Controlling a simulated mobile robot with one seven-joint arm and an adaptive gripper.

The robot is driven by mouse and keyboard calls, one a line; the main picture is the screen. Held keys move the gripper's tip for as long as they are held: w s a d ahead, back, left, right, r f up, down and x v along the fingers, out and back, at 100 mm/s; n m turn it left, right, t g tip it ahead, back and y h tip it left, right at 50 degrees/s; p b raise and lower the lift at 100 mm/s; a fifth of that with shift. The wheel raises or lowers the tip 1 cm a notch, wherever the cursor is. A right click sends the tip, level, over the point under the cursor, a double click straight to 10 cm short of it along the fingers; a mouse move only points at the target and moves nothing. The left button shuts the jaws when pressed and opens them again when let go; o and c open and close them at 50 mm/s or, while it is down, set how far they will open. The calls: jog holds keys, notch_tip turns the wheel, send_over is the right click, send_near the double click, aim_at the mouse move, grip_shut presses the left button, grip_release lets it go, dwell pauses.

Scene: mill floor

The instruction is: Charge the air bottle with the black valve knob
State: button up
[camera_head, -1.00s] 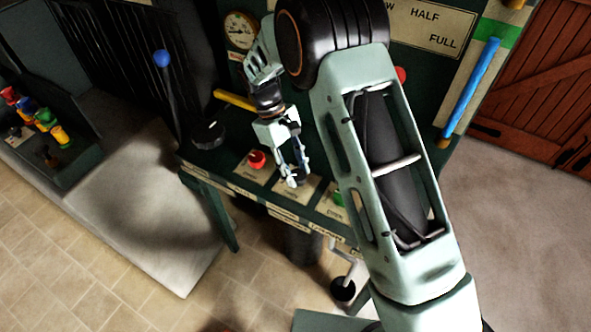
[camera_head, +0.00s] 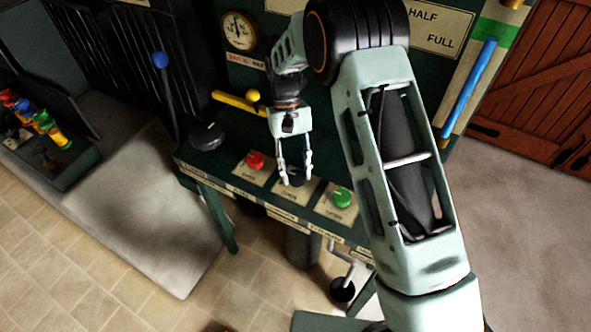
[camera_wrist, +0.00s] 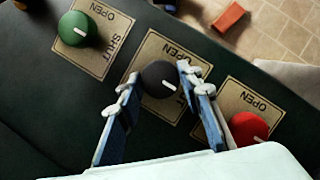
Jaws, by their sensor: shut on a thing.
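The black valve knob (camera_head: 296,179) sits on a tan plate on the green bench, between the red knob (camera_head: 255,160) and the green knob (camera_head: 341,197). My gripper (camera_head: 294,182) points down, its fingers shut on the black knob from two sides. The black knob also shows in the wrist view (camera_wrist: 160,79); its white mark points to the lower right, towards the SHUT side of its plate. A round gauge (camera_head: 239,32) is on the back panel; its reading is too small to tell. I cannot make out the air bottle for certain.
A yellow lever (camera_head: 239,103) and a black dial (camera_head: 207,136) are left of my gripper. A blue-knobbed lever (camera_head: 165,85) stands farther left. A crank (camera_head: 343,286) is below the bench front. A blue tube (camera_head: 470,88) is on the panel's right. Tiled floor lies open in front.

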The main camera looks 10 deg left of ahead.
dwell(0.4)
jog(key=o, duration=1.2)
jog(key=shift+c, duration=0.2)
jog(key=shift+r, duration=0.1)
jog(key=v, duration=1.2)
jog(key=shift+w, duration=0.1)
